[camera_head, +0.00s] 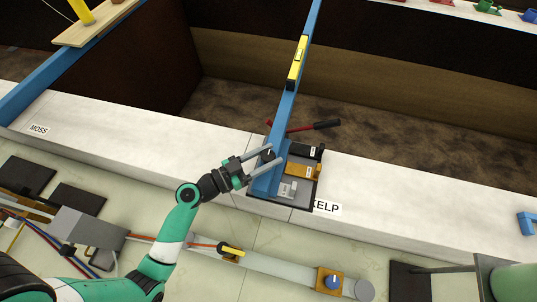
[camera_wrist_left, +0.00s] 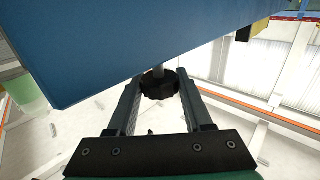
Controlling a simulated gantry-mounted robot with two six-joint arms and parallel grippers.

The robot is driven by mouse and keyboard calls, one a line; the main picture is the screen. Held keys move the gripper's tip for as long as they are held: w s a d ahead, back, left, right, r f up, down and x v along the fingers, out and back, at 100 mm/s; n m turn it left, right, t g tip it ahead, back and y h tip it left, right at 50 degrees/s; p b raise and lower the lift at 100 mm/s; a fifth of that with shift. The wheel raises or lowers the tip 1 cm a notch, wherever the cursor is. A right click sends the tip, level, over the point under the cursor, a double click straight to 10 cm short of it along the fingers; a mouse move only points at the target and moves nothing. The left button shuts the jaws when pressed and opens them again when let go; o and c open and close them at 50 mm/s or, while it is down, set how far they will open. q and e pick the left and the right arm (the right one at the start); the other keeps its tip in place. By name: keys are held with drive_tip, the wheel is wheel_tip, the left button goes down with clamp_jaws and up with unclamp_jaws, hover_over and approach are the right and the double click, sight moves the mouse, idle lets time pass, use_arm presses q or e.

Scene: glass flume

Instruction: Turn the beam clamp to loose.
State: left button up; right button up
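The blue beam (camera_head: 286,104) runs from the top of the head view down to the pale wall top, where its near end rests by a dark base plate (camera_head: 297,202). The beam clamp's black knob (camera_wrist_left: 159,86) shows on a short shaft beside the blue beam in the left wrist view. A dark knob (camera_head: 267,155) shows between my fingers in the head view. My left gripper (camera_head: 262,160) is open, with one finger on each side of the knob. Whether a finger touches it I cannot tell. My right gripper is not in view.
A yellow level (camera_head: 298,62) lies on the beam. An orange-brown block (camera_head: 299,170) and a red lever with a black grip (camera_head: 326,125) are right of the knob.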

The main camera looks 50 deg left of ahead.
use_arm(q)
clamp_jaws()
